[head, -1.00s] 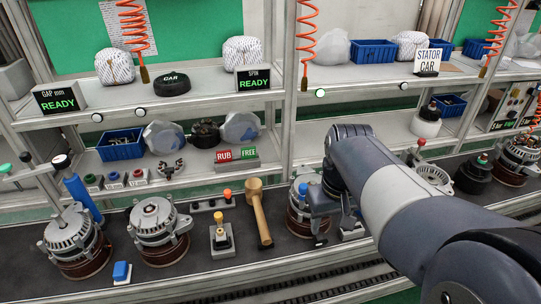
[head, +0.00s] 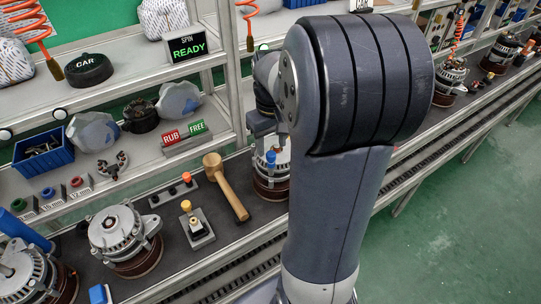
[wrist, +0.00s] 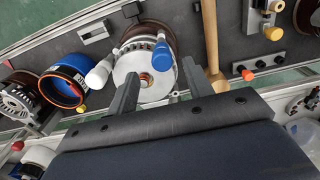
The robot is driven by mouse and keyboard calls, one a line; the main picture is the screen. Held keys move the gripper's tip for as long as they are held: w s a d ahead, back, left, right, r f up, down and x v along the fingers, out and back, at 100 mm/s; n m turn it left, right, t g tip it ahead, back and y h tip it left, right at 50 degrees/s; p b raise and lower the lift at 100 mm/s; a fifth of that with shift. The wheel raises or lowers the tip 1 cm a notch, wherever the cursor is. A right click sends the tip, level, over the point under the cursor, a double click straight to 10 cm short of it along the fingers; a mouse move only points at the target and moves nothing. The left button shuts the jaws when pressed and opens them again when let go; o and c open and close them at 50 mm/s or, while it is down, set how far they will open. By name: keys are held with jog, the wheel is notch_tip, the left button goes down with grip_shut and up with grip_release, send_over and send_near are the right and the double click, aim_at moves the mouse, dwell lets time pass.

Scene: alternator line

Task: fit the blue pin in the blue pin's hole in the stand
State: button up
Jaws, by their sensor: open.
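The blue pin (head: 271,158) stands on top of an alternator (head: 270,182) on the bench. In the wrist view the blue pin (wrist: 161,55) rises from the alternator's silver face (wrist: 140,72). My gripper (wrist: 159,78) is open, its two fingers on either side of the pin's line of sight with a gap to each. I cannot tell how far above the pin the fingertips are. The stand looks to be the dark strip (head: 171,192) left of the mallet, with an orange pin in it; it also shows in the wrist view (wrist: 262,70). Which hole is the blue pin's is too small to tell.
A wooden mallet (head: 226,187) lies between the stand and the alternator. A small block with a yellow-topped pin (head: 196,226) is in front of the stand. Another alternator (head: 122,236) stands at left. A shelf with RUB and FREE signs (head: 186,137) is behind.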

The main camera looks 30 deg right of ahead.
aim_at(271, 153)
jog(key=f, duration=0.4)
jog(key=shift+s+a+f, duration=0.2)
jog(key=shift+c, duration=0.2)
jog(key=c, duration=1)
